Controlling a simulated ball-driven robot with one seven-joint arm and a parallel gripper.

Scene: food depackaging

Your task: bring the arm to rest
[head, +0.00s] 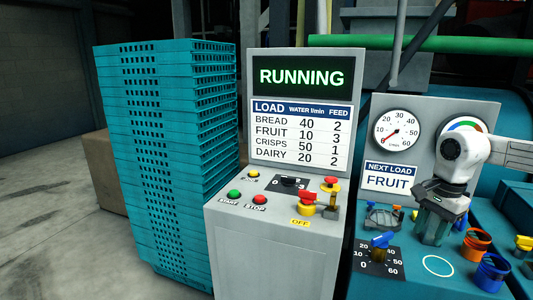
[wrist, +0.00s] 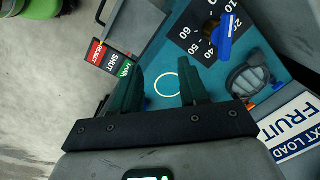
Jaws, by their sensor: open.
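My gripper (head: 432,238) hangs over the teal panel at the right of the head view, pointing down, behind the white circle outline (head: 438,266). In the wrist view my gripper (wrist: 163,76) has its two dark green fingers apart with nothing between them. The white circle (wrist: 166,83) shows on the panel between them. The blue-handled dial (wrist: 224,36) is beyond the fingers to the right; it also stands in the head view (head: 382,241), left of the gripper. I cannot tell the exact height of the fingertips above the panel.
The grey control console (head: 275,224) reads RUNNING on its screen (head: 300,77). A NEXT LOAD FRUIT sign (head: 388,177) and gauges (head: 397,129) stand behind the panel. Orange (head: 476,245) and blue (head: 491,272) rings sit right. Stacked teal crates (head: 170,150) stand left; floor is open farther left.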

